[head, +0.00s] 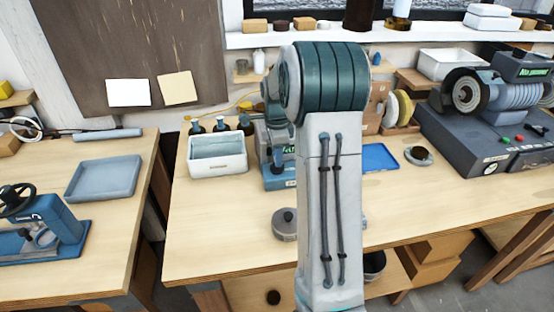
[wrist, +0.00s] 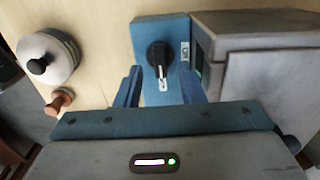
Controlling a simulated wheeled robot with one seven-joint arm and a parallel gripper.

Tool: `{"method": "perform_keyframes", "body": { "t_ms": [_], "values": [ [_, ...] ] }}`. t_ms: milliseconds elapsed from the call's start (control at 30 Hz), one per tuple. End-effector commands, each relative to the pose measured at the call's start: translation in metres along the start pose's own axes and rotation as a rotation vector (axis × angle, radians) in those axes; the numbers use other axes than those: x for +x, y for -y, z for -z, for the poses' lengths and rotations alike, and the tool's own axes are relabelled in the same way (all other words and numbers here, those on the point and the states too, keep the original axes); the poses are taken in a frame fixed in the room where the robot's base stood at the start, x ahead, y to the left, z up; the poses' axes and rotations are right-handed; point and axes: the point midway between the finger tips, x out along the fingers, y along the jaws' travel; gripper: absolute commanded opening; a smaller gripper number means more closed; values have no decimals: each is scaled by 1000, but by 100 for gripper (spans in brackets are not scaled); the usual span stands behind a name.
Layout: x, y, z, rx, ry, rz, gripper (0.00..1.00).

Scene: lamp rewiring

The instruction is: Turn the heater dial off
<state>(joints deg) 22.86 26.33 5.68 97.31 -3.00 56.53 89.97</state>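The heater dial (wrist: 158,56) is a black knob on a blue panel (wrist: 147,28) in the wrist view.
A grey box-shaped body (wrist: 255,50) stands right of the panel. A round lidded pot (wrist: 48,58) and a small brown knobbed piece (wrist: 60,101) lie to the left.

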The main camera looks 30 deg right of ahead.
Motion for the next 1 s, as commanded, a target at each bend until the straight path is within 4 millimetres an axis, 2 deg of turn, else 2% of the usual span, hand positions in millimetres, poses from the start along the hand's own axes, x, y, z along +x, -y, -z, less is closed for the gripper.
{"method": "perform_keyframes", "body": {
  "t_ms": [100,233,567,700,1000],
  "values": [
    [17,0,1,1,-1,-3,35],
    [27,0,0,0,0,-1,35],
    [30,0,0,0,0,1,35],
    [30,0,0,0,0,1,0],
    [30,0,0,-13,-1,1,0]
  ]
}}
